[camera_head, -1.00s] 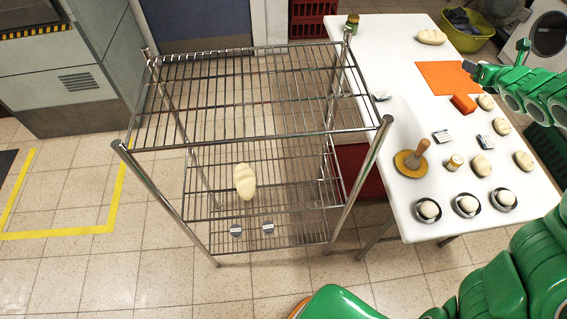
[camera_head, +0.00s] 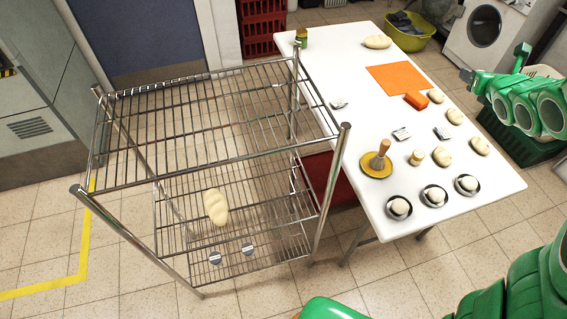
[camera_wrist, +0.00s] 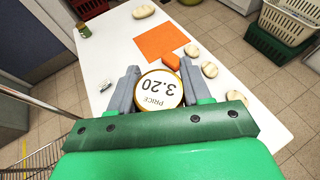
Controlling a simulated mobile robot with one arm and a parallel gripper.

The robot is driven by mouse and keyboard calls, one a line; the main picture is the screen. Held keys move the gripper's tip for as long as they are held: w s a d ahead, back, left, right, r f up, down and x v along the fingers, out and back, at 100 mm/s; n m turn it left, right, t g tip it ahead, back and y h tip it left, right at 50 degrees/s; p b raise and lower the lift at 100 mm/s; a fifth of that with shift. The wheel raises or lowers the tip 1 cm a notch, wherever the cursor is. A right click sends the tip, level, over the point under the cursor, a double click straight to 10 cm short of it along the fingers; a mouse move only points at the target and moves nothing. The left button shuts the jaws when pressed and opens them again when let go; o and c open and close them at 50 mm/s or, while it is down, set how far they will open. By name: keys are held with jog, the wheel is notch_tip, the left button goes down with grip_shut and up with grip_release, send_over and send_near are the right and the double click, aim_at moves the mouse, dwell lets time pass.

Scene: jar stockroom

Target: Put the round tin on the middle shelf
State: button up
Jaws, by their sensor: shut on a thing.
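The round tin (camera_wrist: 159,92) has a pale lid with a gold rim, marked PRICE 3.20. In the wrist view it sits between the two grey fingers of my gripper (camera_wrist: 159,72), which is shut on it. My green arm (camera_head: 520,100) reaches in over the table's right side in the head view; the tin cannot be made out there. The wire rack (camera_head: 95,192) stands at left, with an empty top shelf (camera_head: 215,115). Below it is the middle shelf (camera_head: 275,190). A pale loaf (camera_head: 215,207) and two small silver-topped items (camera_head: 248,250) show through the wires; their exact levels are unclear.
The white table (camera_head: 355,120) stands right of the rack. Tiled floor (camera_head: 120,285) is clear in front of the rack.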

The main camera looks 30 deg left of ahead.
jog(key=s+a+f+n+g+y, duration=0.3)
jog(key=s+a+f+n+g, duration=0.2)
jog(key=s+f, duration=0.5)
jog(key=s+a+f+n+g+y, duration=0.3)
jog(key=s+a+f+n+g, duration=0.25)
jog(key=s+f, duration=0.4)
jog(key=s+a+f+n+g+y, duration=0.3)
jog(key=s+a+f+n+g, duration=0.15)
jog(key=s+f, duration=0.6)
jog(key=s+a+f+n+g, duration=0.1)
jog(key=s+a, duration=0.3)
jog(key=a, duration=0.5)
jog(key=s+a+f+n+h, duration=0.1)
jog(key=s+a+f, duration=0.1)
jog(key=s+a, duration=0.5)
jog(key=s+a+f+n+g, duration=0.1)
jog(key=s+a, duration=0.1)
jog(key=a, duration=0.9)
jog(key=m+t, duration=0.4)
send_over(255, 206)
notch_tip(255, 206, down, 3)
jog(key=shift+y, duration=0.5)
jog(key=shift+f, duration=4.1)
jog(key=shift+f, duration=0.15)
